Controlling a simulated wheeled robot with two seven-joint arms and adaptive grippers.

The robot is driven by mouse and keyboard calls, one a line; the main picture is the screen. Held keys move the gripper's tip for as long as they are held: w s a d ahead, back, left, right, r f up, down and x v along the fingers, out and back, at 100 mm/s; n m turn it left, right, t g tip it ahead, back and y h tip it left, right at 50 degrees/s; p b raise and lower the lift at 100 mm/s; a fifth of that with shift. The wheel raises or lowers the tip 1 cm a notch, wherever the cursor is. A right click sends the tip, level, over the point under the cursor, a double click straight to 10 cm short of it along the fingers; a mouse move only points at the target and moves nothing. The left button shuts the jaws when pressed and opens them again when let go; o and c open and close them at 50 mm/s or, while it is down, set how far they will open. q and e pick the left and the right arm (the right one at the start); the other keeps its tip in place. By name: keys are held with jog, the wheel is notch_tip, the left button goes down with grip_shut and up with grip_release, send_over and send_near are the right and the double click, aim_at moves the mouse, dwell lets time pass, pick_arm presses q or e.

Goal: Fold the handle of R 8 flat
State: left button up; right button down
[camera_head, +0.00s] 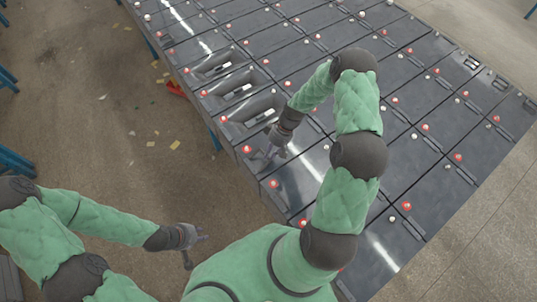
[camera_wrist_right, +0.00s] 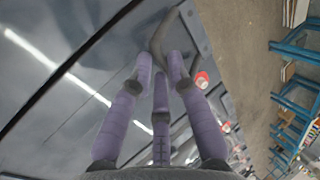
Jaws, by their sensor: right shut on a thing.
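My right gripper (camera_head: 268,154) is at the left edge of the battery rows. In the right wrist view my right gripper (camera_wrist_right: 163,58) has its fingers shut on a dark bent handle (camera_wrist_right: 157,42). The handle stands up from a dark grey battery top (camera_wrist_right: 75,75), with a red terminal (camera_wrist_right: 201,79) beside it. I cannot read any label, so I cannot confirm that this is R 8. My left gripper (camera_head: 197,248) hangs over the floor, away from the batteries, with its fingers apart and empty.
Long rows of dark batteries (camera_head: 325,18) with red and white terminals fill the centre and right. Blue frames (camera_wrist_right: 294,85) stand beyond the floor. The floor (camera_head: 100,110) at left is open, with small scraps.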

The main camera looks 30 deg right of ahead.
jog(key=shift+d+f+y+b, duration=0.3)
jog(key=shift+y+b, duration=0.2)
jog(key=shift+b, duration=0.4)
jog(key=c, duration=1.2)
grip_release()
jog(key=v, duration=1.2)
jog(key=shift+w, duration=0.1)
jog(key=shift+f, duration=0.1)
